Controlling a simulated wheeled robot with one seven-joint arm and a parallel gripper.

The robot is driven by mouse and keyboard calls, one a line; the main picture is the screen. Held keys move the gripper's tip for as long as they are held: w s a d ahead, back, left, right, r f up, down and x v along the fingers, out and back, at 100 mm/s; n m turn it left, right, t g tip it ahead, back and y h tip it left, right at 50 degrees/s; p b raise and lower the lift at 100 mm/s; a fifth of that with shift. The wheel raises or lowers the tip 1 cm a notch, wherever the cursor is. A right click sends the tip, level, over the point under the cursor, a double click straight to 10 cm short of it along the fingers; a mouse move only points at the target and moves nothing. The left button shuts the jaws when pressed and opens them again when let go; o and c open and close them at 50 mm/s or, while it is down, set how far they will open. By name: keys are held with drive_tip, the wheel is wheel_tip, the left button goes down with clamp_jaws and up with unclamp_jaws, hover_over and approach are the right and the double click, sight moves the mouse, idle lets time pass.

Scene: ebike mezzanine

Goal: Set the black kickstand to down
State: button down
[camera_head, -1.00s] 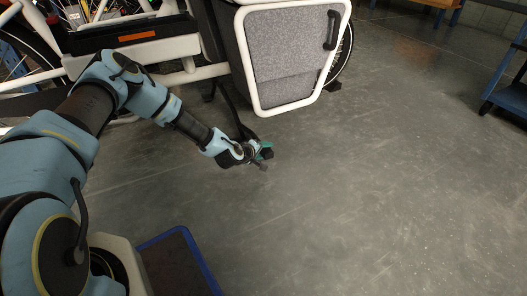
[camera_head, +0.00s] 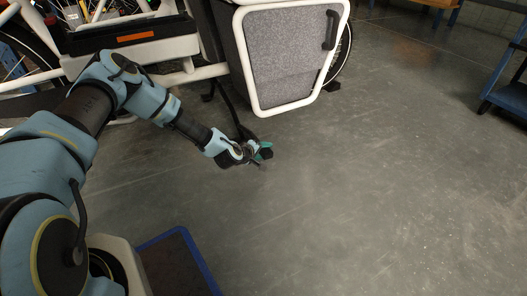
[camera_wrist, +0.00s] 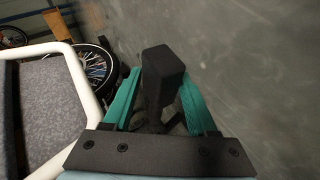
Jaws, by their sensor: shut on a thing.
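The black kickstand (camera_head: 229,112) runs from under the white bike frame down and outward to my gripper (camera_head: 262,152) in the head view. In the wrist view, the block-shaped black end of the kickstand (camera_wrist: 165,72) sits between the two teal fingers of my gripper (camera_wrist: 160,100). The gripper is shut on it. The kickstand's foot is off to the side of the bike, above the floor as far as I can tell. Its pivot under the frame is hard to make out.
A grey panel with a white rim (camera_head: 290,55) is on the bike's side, just above and right of my gripper; it also fills the left of the wrist view (camera_wrist: 50,105). A blue-edged dark mat or platform (camera_head: 180,262) lies below. The floor (camera_head: 370,190) to the right is clear.

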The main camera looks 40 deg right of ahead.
drive_tip(key=shift+s+d, duration=0.1)
drive_tip(key=shift+s, duration=0.15)
drive_tip(key=c, duration=0.5)
unclamp_jaws()
drive_tip(key=shift+w, duration=0.1)
drive_tip(key=shift+a+r+p, duration=0.3)
drive_tip(key=shift+a, duration=0.1)
drive_tip(key=shift+p+v, duration=2.15)
drive_tip(key=shift+v, duration=2.85)
drive_tip(key=shift+f, duration=0.1)
